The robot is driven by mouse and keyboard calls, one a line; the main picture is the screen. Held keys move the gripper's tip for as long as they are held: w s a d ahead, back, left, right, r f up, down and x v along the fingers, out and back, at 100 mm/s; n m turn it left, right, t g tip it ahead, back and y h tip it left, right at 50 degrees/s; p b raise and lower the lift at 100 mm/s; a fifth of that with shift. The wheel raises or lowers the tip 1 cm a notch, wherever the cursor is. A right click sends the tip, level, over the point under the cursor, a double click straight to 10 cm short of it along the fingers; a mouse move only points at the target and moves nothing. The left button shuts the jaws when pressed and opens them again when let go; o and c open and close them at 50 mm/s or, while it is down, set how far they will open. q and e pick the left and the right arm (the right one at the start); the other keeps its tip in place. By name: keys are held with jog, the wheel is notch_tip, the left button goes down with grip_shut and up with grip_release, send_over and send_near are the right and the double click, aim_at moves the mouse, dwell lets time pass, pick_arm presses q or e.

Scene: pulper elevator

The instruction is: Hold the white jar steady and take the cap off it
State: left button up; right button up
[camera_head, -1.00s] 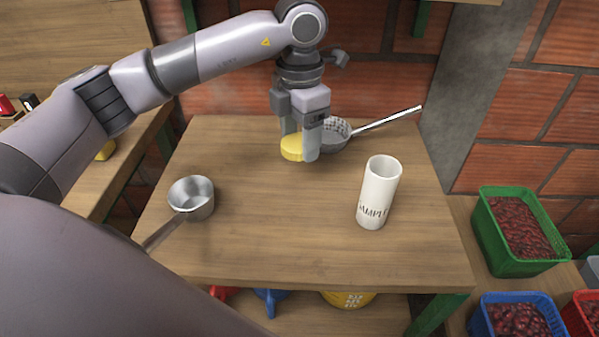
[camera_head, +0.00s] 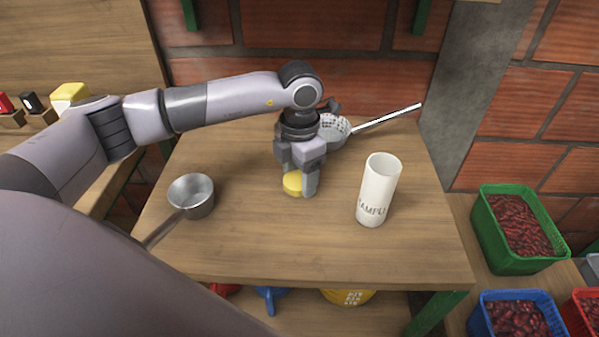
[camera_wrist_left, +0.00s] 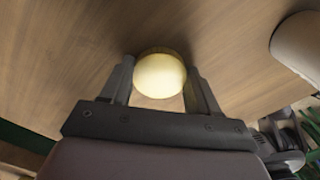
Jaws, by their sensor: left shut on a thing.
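The white jar (camera_head: 378,190) stands upright and open-topped on the table, right of my left gripper, with dark lettering on its side. Its edge also shows at the upper right of the left wrist view (camera_wrist_left: 297,45). The yellow cap (camera_head: 292,184) is apart from the jar, between the fingers of my left gripper (camera_head: 301,188), low at the tabletop. In the left wrist view the round cap (camera_wrist_left: 160,75) sits between the two fingertips. I cannot tell whether the cap touches the table. My right gripper is not in view; a large arm link of mine fills the lower left.
A metal saucepan (camera_head: 191,194) stands at the table's left. A strainer (camera_head: 335,130) with a long handle lies behind my left gripper. Green (camera_head: 515,230) and blue (camera_head: 515,315) crates of red fruit stand to the right. The front middle of the table (camera_head: 280,250) is clear.

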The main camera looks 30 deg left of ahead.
aim_at(300, 179)
pick_arm(q)
jog(key=shift+f, duration=0.15)
jog(key=o, duration=1.2)
jog(key=shift+c, duration=0.2)
notch_tip(300, 179, up, 12)
jog(key=shift+r, duration=0.2)
